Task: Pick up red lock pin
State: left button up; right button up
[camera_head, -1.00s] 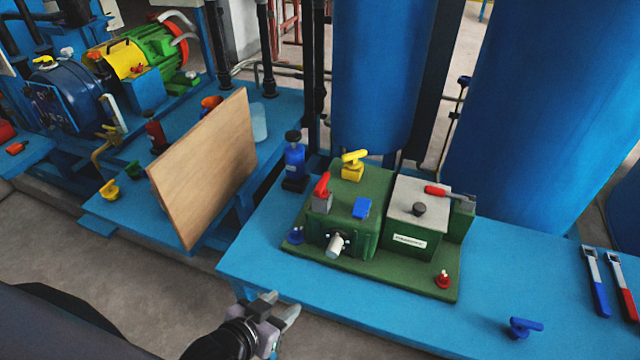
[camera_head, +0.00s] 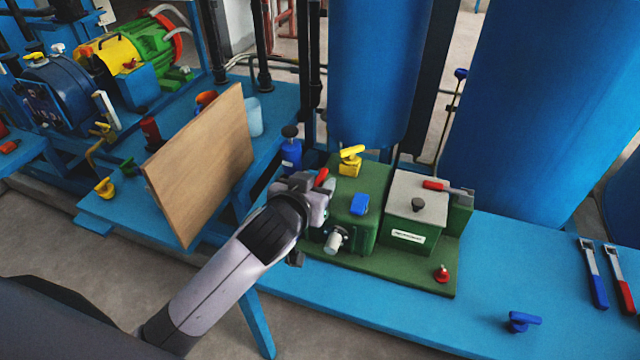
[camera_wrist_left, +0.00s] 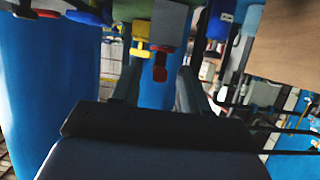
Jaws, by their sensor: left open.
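A red handle (camera_head: 321,177) stands on the left of the green block (camera_head: 358,232), mostly hidden by my left gripper (camera_head: 316,193). In the left wrist view this red part (camera_wrist_left: 160,68) shows between my two open fingers (camera_wrist_left: 157,82), apart from both as far as I can see. The wrist picture appears upside down. A second small red pin with a round knob (camera_head: 443,273) stands at the front right corner of the green base (camera_head: 405,270). I cannot tell which red part is the lock pin. My right gripper is not in view.
A yellow handle (camera_head: 350,158) and a blue block (camera_head: 359,204) sit close to my left gripper. A blue bottle (camera_head: 291,153) and a wooden board (camera_head: 203,165) stand to the left. A blue valve handle (camera_head: 522,320) is on the bench; its right front is mostly clear.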

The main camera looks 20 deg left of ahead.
aim_at(323, 178)
pick_arm(q)
jog(key=shift+x, duration=2.25)
jog(key=shift+d, duration=0.1)
grip_shut()
